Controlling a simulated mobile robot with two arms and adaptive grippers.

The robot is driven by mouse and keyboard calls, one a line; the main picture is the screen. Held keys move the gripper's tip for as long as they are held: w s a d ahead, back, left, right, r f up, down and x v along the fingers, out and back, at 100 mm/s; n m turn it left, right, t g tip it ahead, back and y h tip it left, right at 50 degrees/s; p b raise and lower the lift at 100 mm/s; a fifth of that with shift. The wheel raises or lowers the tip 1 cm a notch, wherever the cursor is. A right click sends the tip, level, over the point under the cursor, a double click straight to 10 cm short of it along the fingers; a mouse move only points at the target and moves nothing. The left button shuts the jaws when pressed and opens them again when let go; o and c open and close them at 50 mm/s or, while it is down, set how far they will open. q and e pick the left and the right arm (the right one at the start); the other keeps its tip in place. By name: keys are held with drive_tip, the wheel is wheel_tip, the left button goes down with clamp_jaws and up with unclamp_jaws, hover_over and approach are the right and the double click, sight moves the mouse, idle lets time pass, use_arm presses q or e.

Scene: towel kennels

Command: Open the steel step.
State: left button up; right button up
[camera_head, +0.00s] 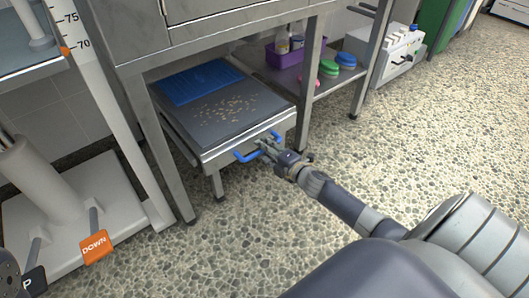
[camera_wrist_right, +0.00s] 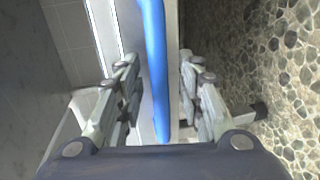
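The steel step (camera_head: 222,150) stands under the steel table, with a dark grey top that carries a blue patch (camera_head: 200,82) and scattered crumbs. A blue bar handle (camera_head: 246,157) sits on its front edge. My right gripper (camera_head: 264,144) is at the handle, in front of the step. In the right wrist view the blue handle (camera_wrist_right: 157,70) runs between the two spread fingers (camera_wrist_right: 160,75), with gaps on both sides, so the gripper is open around it. My fingers hide the handle's middle in the head view. My left gripper does not show clearly.
Table legs (camera_head: 168,150) flank the step. A lower shelf (camera_head: 300,78) at the right holds a purple bin (camera_head: 288,55) and green, pink and blue brushes. A lift with an orange DOWN pedal (camera_head: 95,247) stands at the left. The pebbled floor in front is clear.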

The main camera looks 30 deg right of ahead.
drive_tip(key=shift+w, duration=0.35)
drive_tip(key=shift+c, duration=0.5)
clamp_jaws()
drive_tip(key=shift+s+f, duration=0.1)
drive_tip(key=shift+s, duration=0.05)
